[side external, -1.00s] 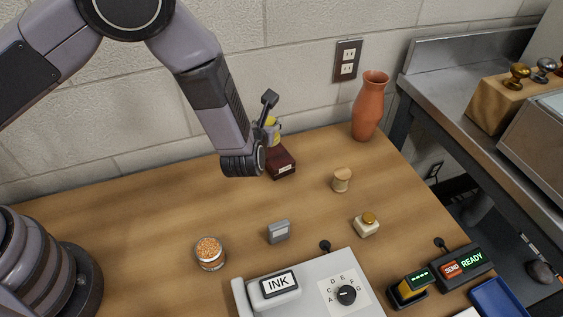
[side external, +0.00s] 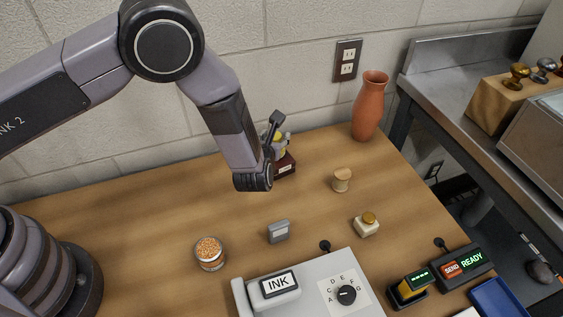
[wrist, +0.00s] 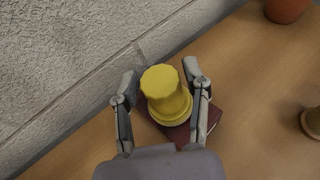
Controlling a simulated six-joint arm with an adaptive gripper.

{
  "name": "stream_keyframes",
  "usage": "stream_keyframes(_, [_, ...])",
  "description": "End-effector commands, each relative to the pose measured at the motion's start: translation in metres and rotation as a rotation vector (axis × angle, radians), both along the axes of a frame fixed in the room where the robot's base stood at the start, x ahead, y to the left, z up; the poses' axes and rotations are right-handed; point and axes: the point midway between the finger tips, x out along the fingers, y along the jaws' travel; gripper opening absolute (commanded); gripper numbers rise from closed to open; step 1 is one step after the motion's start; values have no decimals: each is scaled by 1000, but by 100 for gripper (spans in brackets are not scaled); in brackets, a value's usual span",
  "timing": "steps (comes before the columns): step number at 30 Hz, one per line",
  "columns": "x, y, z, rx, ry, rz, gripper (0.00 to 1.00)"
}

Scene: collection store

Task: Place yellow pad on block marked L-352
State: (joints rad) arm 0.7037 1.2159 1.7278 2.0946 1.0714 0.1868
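A yellow stepped, round piece (wrist: 166,95) stands on a dark red block (wrist: 213,112) in the wrist view. In the side external view the yellow piece (side external: 279,140) is partly hidden by my gripper (side external: 280,130), and the block (side external: 285,168) shows a small pale label that is too small to read. My gripper's fingers (wrist: 160,72) are spread, one on each side of the yellow piece, with narrow gaps beside it. The yellow piece appears to rest on the block, not in a grasp.
An orange vase (side external: 370,106) stands at the back right, a wooden spool-like piece (side external: 342,180) in front of it. The wall is close behind the block.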

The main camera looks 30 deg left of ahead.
Motion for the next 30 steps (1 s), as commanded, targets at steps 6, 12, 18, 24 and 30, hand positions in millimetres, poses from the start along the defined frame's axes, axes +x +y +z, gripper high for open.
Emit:
stream_keyframes(6, [0, 0, 0, 0, 0, 0, 60])
stream_keyframes(12, [0, 0, 4, -1, -1, 0, 60])
stream_keyframes(18, [-27, -9, 15, 1, 1, -5, 60])
stream_keyframes(24, [-67, -20, 33, 0, 0, -5, 60])
stream_keyframes(30, [-97, -27, 45, 0, -2, -4, 60])
